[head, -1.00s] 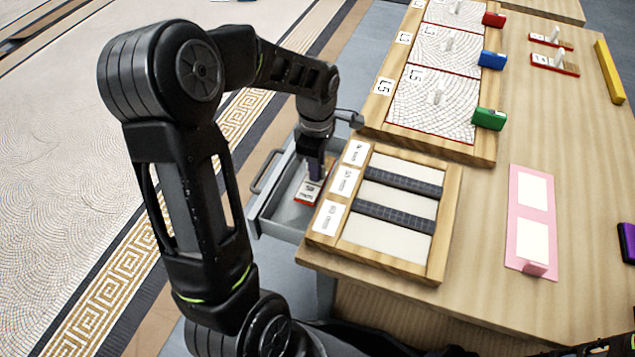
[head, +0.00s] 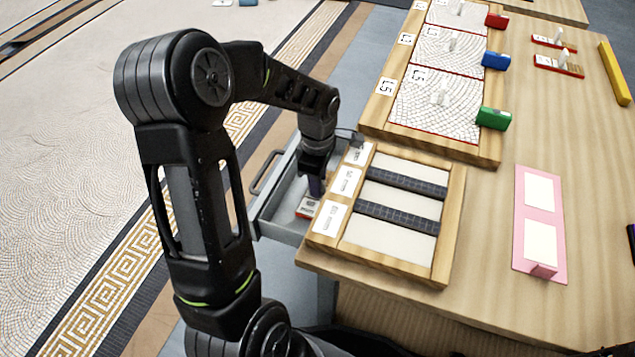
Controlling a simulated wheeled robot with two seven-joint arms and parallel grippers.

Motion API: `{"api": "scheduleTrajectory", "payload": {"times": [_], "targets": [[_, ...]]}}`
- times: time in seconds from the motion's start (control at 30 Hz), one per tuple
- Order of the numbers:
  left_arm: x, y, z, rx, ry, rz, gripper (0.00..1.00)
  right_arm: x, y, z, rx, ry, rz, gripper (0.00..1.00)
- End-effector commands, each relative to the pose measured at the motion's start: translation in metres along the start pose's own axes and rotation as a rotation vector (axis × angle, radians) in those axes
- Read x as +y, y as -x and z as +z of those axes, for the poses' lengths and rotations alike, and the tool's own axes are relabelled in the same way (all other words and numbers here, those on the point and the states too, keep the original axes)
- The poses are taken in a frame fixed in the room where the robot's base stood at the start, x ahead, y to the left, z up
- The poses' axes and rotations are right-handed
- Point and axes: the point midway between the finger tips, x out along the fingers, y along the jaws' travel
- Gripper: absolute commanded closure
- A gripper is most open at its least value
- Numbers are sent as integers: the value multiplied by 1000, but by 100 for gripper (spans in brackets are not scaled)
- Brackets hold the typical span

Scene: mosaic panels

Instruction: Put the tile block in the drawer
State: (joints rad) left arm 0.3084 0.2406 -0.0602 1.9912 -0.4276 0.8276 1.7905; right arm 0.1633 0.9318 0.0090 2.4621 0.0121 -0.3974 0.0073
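My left gripper (head: 316,172) reaches down over the open grey drawer (head: 283,228), at the left edge of the table. It appears shut on a narrow dark purple part. Just below is a small red-and-white labelled piece (head: 307,208), which I take to be the tile block. It is inside the drawer's outline, and the gripper hides part of it. I cannot tell whether it touches the drawer floor. My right gripper is not in view.
A wooden frame (head: 452,225) with dark strips stands right beside the drawer. Behind it is a larger wooden panel (head: 455,145) with patterned tiles and red, blue and green blocks. A pink card (head: 520,235) lies on the right. The table between is bare.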

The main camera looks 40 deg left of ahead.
Motion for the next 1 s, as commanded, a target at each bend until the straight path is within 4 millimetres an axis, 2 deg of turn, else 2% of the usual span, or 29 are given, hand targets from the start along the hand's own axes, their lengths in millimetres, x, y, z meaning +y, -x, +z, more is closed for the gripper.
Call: {"api": "scheduleTrajectory", "payload": {"times": [0.03, 0.17, 0.4, 0.57, 0.77, 1.0], "targets": [[0, 0, 0, 0, 0, 0, 79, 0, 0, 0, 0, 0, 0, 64], [0, 0, 0, 0, 0, 0, 68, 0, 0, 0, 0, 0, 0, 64], [0, 0, 0, 0, 0, 0, 68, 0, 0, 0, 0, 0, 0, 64], [0, 9, 0, 0, 1, 1, 68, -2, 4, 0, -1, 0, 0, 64], [1, 40, 0, 0, 0, 3, 68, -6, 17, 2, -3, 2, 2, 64], [1, 91, 0, 0, 1, 3, 68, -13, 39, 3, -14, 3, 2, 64]]}}
